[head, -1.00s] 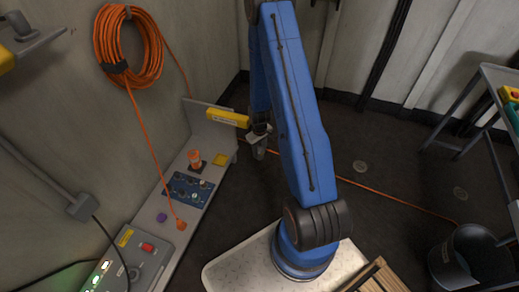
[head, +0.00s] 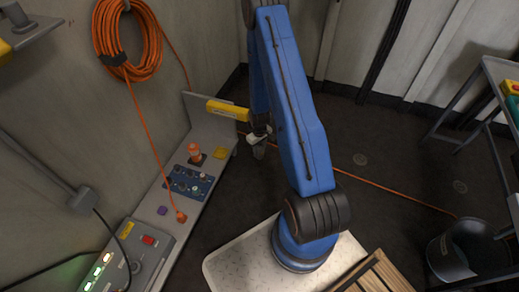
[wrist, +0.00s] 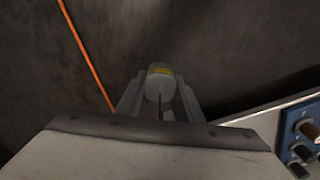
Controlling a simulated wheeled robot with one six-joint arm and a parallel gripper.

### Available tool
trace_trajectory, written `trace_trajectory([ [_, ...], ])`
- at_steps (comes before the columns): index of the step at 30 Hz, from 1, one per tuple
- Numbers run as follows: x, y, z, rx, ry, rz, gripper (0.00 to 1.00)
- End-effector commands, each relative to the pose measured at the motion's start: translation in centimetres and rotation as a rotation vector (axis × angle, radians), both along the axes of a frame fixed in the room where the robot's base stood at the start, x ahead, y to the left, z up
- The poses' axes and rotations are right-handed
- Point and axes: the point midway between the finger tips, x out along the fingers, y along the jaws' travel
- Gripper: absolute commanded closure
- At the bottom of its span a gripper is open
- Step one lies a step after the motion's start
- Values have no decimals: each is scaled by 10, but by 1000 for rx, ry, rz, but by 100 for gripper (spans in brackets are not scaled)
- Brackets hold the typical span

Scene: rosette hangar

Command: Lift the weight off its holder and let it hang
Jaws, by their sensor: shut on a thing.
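The weight (wrist: 160,82) is a small pale grey cylinder with a yellow label. In the wrist view it shows just beyond and between the fingers of my gripper (wrist: 160,104). A thin dark stem or line runs from it back between the fingers. My gripper is shut on it. In the head view my gripper (head: 259,136) is small, beside the far end of the wall ledge, with the grey weight (head: 258,152) below it over dark floor. I cannot make out a holder under or around the weight, nor whether they touch.
The ledge (head: 165,232) on the left carries a blue knob panel (head: 188,183), an orange fitting (head: 194,152) and a grey control box (head: 138,258). A yellow bar (head: 228,110) stands close to my gripper.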

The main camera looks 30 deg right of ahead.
Motion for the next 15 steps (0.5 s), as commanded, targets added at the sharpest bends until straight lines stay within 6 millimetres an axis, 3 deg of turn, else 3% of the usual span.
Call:
trace_trajectory([
  [15,0,0,-30,0,0,0,100],
])
